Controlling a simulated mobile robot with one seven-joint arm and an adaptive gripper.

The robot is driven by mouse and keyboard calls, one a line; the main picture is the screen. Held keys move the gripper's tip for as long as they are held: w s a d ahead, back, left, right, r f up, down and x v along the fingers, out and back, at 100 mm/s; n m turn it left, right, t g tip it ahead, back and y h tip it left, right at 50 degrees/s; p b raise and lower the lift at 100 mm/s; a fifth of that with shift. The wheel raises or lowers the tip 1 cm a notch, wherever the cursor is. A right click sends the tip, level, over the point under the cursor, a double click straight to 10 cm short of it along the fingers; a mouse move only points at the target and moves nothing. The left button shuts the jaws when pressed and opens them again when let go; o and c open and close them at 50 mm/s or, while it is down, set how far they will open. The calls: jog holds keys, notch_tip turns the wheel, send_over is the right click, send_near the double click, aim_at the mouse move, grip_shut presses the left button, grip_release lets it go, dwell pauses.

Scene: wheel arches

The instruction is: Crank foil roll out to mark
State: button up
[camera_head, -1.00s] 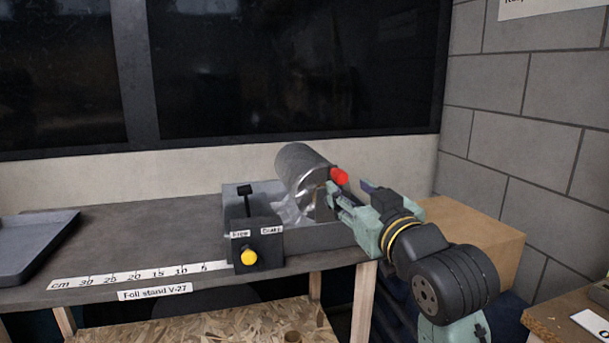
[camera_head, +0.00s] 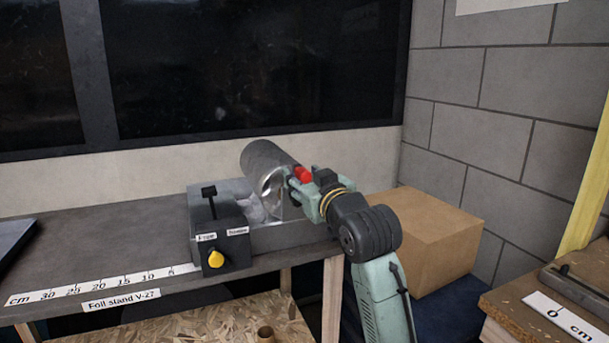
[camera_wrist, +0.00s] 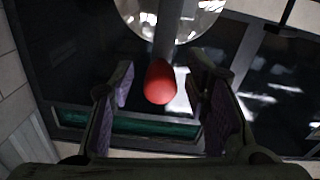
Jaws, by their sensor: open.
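The silver foil roll (camera_head: 262,160) sits in the grey foil stand (camera_head: 293,236) on the workbench. The red crank knob (camera_head: 304,174) is at its right end. In the wrist view the red knob (camera_wrist: 159,82) lies between the two purple-padded fingers of my gripper (camera_wrist: 160,92), with a gap on each side. My gripper (camera_head: 305,186) is open at the knob in the head view. The stand has a black lever (camera_head: 210,198) and a yellow knob (camera_head: 215,259) on its front box. The white cm scale (camera_head: 100,284) runs left along the bench; no foil shows over it.
A cardboard box (camera_head: 425,240) stands right of my arm, near the block wall. A second bench (camera_head: 545,300) with another cm label is at the lower right. A grey tray (camera_head: 14,245) is at the left edge. The bench between tray and stand is clear.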

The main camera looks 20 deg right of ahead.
jog(key=shift+c, duration=0.4)
grip_shut()
dwell(0.5)
